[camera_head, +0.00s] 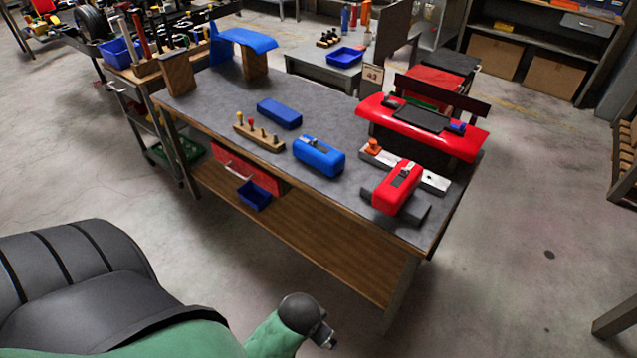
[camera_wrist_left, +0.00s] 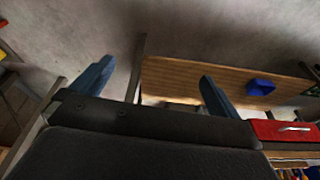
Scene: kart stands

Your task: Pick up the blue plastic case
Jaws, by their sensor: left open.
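The case is not seen in that view, and the left fingers are not seen in the head view. My right gripper is in neither view.
A wooden block with small tools (camera_head: 259,138) stands left of the case. A red case (camera_head: 396,188) and a metal plate (camera_head: 436,181) lie to its right. A red curved panel (camera_head: 465,146) is at the back right. Open floor (camera_head: 500,270) lies right of the bench.

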